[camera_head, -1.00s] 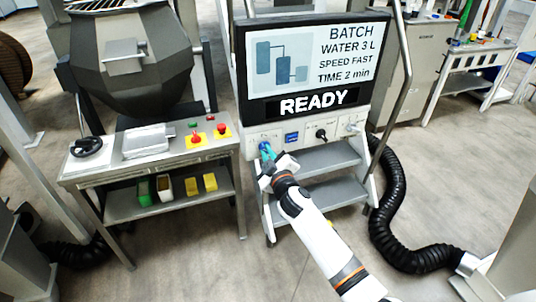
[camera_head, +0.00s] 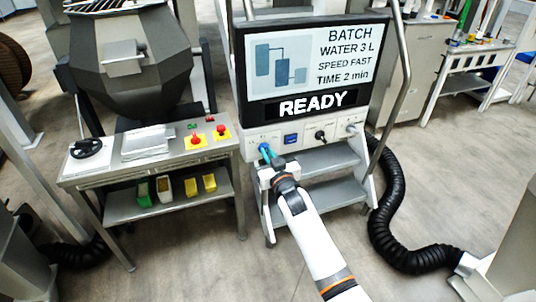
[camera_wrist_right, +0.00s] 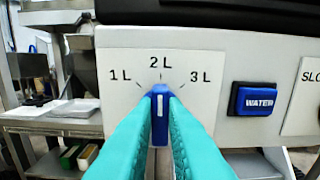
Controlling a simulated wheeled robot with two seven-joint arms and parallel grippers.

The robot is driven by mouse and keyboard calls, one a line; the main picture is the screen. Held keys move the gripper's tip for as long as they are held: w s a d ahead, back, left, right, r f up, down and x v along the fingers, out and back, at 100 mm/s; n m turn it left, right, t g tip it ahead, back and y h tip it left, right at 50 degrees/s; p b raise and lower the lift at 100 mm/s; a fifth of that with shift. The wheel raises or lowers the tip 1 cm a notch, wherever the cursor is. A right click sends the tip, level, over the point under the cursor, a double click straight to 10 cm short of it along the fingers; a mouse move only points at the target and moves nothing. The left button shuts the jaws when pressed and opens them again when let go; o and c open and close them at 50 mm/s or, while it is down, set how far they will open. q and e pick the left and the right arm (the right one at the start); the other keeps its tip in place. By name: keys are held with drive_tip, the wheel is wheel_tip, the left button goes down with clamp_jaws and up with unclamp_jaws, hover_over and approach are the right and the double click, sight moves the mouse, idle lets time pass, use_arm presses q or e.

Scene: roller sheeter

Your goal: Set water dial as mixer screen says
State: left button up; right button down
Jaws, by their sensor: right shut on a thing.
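The mixer screen (camera_head: 315,62) reads BATCH, WATER 3 L, SPEED FAST, TIME 2 min, with READY below. In the right wrist view the water dial (camera_wrist_right: 160,112) is a blue knob with a white mark, under a plate (camera_wrist_right: 118,60) printed 1 L, 2 L and 3 L. The white mark points straight up at 2 L. My right gripper (camera_wrist_right: 160,118) has teal fingers shut on the dial, one on each side. In the head view this gripper (camera_head: 265,153) is at the left of the panel below the screen. My left gripper is not in view.
A blue WATER button (camera_wrist_right: 254,99) is right of the dial, and the black speed knob (camera_head: 320,135) is further right. Steps (camera_head: 325,158) stand below the panel. A table (camera_head: 150,165) with a black handwheel and red buttons is at the left. A black hose (camera_head: 385,215) lies on the floor at right.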

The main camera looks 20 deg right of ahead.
drive_tip(key=m, duration=0.4)
drive_tip(key=shift+d+m+p, duration=0.1)
drive_tip(key=shift+m+p, duration=0.2)
drive_tip(key=shift+p, duration=0.05)
drive_tip(key=shift+d+f+m, duration=0.1)
drive_tip(key=shift+m, duration=2.1)
drive_tip(key=c, duration=1.5)
unclamp_jaws()
drive_tip(key=shift+o, duration=0.2)
drive_tip(key=s+b, duration=0.1)
drive_tip(key=s, duration=1.1)
drive_tip(key=shift+d, duration=0.2)
